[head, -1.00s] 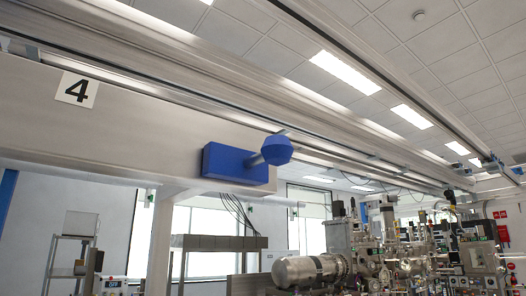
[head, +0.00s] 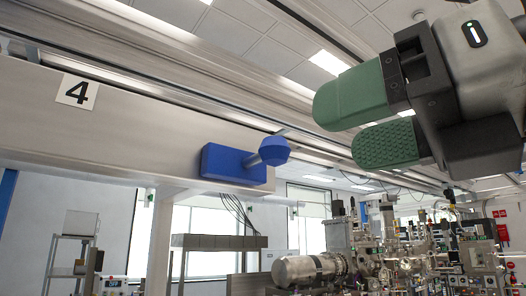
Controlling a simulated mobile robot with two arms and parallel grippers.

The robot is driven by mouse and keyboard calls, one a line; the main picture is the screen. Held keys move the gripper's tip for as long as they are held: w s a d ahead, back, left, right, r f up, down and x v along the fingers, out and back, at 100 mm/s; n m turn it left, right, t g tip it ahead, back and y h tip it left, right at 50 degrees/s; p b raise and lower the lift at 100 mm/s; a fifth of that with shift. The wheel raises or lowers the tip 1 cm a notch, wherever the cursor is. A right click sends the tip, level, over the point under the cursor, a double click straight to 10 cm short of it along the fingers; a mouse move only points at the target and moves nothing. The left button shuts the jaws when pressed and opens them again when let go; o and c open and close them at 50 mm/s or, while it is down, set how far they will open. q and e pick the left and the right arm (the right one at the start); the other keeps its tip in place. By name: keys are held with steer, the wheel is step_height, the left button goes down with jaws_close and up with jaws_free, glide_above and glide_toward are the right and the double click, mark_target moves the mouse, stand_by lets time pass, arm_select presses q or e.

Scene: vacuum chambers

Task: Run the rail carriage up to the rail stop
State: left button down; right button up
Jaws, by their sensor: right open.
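A blue block with a short metal stem and a faceted blue knob, which looks like the rail carriage (head: 233,164), sits on the side of the metal beam marked 4. The overhead rail (head: 190,98) runs along the beam from upper left towards the lower right. My right gripper (head: 345,120), with green padded fingers, is at the upper right. It is open and empty, to the right of the blue knob and apart from it. I cannot make out the rail stop for certain. My left gripper is not in view.
A number 4 plate (head: 77,92) is on the beam at left. Below stand a steel vacuum chamber (head: 308,268) and dense equipment at the lower right. A wire shelf (head: 75,245) is at lower left. The space just below the blue knob looks clear.

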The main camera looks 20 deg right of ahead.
mark_target(261, 157)
steer(key=shift+h, duration=0.3)
steer(key=p+x, duration=0.1)
steer(key=x, duration=0.2)
steer(key=p+x, duration=0.2)
steer(key=x, duration=0.1)
steer(key=p+x, duration=0.1)
steer(key=x, duration=0.2)
steer(key=shift+w+r+p, duration=0.3)
steer(key=shift+r+p, duration=0.1)
steer(key=shift+w+a+f, duration=0.15)
steer(key=shift+w+a, duration=0.15)
steer(key=shift+w, duration=0.2)
jaws_close()
